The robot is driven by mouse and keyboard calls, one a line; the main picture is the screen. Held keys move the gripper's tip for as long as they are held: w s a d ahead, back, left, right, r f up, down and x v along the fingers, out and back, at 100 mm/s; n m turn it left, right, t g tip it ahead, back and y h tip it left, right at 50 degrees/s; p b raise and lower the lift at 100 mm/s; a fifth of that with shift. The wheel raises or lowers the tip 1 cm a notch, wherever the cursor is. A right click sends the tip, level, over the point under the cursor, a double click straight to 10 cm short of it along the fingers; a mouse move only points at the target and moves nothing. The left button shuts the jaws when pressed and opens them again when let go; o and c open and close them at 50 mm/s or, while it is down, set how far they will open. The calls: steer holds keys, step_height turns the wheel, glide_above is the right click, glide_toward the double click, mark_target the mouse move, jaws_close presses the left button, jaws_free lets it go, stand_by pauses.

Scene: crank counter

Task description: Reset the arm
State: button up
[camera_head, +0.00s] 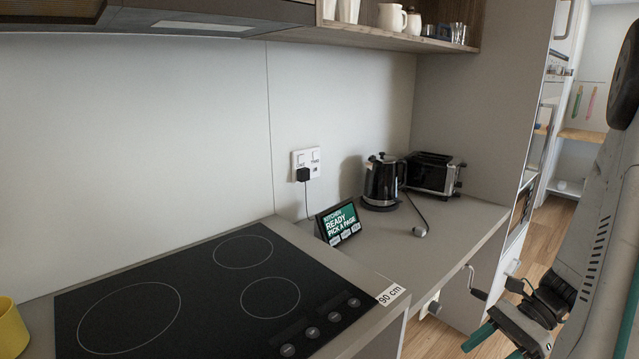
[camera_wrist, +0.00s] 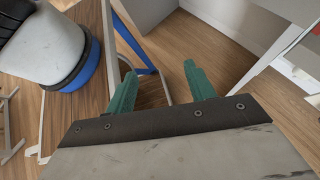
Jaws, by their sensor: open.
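My gripper (camera_head: 492,346) is at the lower right of the head view, in front of the counter and below its top, partly cut off by the frame's bottom edge. In the wrist view its two green fingers (camera_wrist: 160,72) stand apart with nothing between them, above a wooden floor (camera_wrist: 240,82). A dark crank handle (camera_head: 477,286) sticks out from the counter front, to the left of my arm. My gripper is apart from it.
The grey counter (camera_head: 440,240) carries a black hob (camera_head: 200,290), a tablet (camera_head: 339,222), a kettle (camera_head: 381,182) and a toaster (camera_head: 432,174). A shelf (camera_head: 400,37) with cups hangs above. A tall cabinet (camera_head: 495,100) stands behind the counter's right end. Open floor (camera_head: 545,240) shows beyond.

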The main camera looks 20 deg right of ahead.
steer(key=s+a+r+n+h, duration=0.3)
steer(key=a+r+n+h, duration=0.8)
steer(key=a+r+n, duration=0.7)
steer(key=shift+s+r+n+t, duration=0.25)
steer(key=shift+r+n, duration=0.2)
steer(key=shift+n, duration=0.65)
